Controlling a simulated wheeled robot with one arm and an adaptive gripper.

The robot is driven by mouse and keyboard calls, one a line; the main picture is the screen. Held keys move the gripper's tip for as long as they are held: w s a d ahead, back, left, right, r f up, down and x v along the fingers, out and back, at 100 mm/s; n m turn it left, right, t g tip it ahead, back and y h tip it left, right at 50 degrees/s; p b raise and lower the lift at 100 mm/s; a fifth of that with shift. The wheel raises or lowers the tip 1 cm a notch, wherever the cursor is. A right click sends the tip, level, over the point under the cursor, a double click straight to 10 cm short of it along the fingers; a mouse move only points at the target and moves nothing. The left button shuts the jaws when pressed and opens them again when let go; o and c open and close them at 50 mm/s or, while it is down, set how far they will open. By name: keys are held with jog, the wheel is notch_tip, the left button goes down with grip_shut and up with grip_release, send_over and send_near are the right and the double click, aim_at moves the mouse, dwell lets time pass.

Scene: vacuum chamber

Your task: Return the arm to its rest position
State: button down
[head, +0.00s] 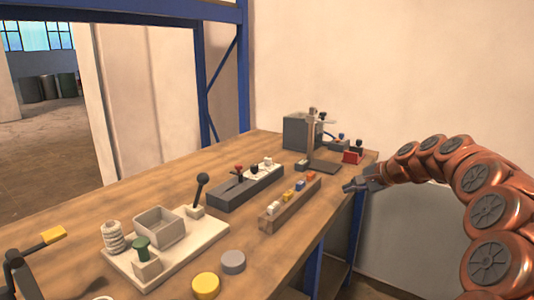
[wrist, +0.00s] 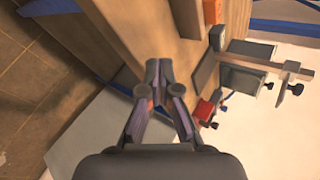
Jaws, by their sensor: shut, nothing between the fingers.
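My orange arm reaches in from the right in the head view. My gripper (head: 352,186) is at its end, beside the right edge of the wooden workbench (head: 330,222), near the far end. In the wrist view my gripper (wrist: 155,68) points at the bench edge, with its two fingers together and nothing between them. I cannot tell from these views how far the fingertips are from the wood.
A wooden rack (head: 290,205) with coloured blocks lies near the bench's right edge. A clamp stand (head: 312,140), a grey box (head: 296,131) and a red block (head: 352,157) stand at the far end. A grey fixture (head: 240,190) and a pale tray (head: 185,250) lie further left.

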jog(key=s+a+r+n+g+p, duration=0.2)
jog(key=s+a+r+p, duration=0.15)
jog(key=s, duration=0.35)
jog(key=s+a+r+n+g+h+p, duration=0.1)
jog(key=s+a+r+n+g+p, duration=0.15)
jog(key=s+a, duration=0.4)
jog(key=s+a+r+n+g+p, duration=0.1)
jog(key=s+a+r+n+p, duration=0.15)
jog(key=s, duration=0.65)
jog(key=s+d+n+g+h+p, duration=0.2)
jog(key=s+p, duration=0.4)
jog(key=s, duration=0.9)
jog(key=s+d+n+g+h+p, duration=0.2)
jog(key=s+p, duration=0.4)
jog(key=s, duration=0.9)
jog(key=shift+s+d+n+h, duration=0.4)
jog(key=shift+d+h, duration=0.3)
jog(key=shift+d, duration=0.25)
jog(key=shift+a+g, duration=0.1)
jog(key=shift+g, duration=0.15)
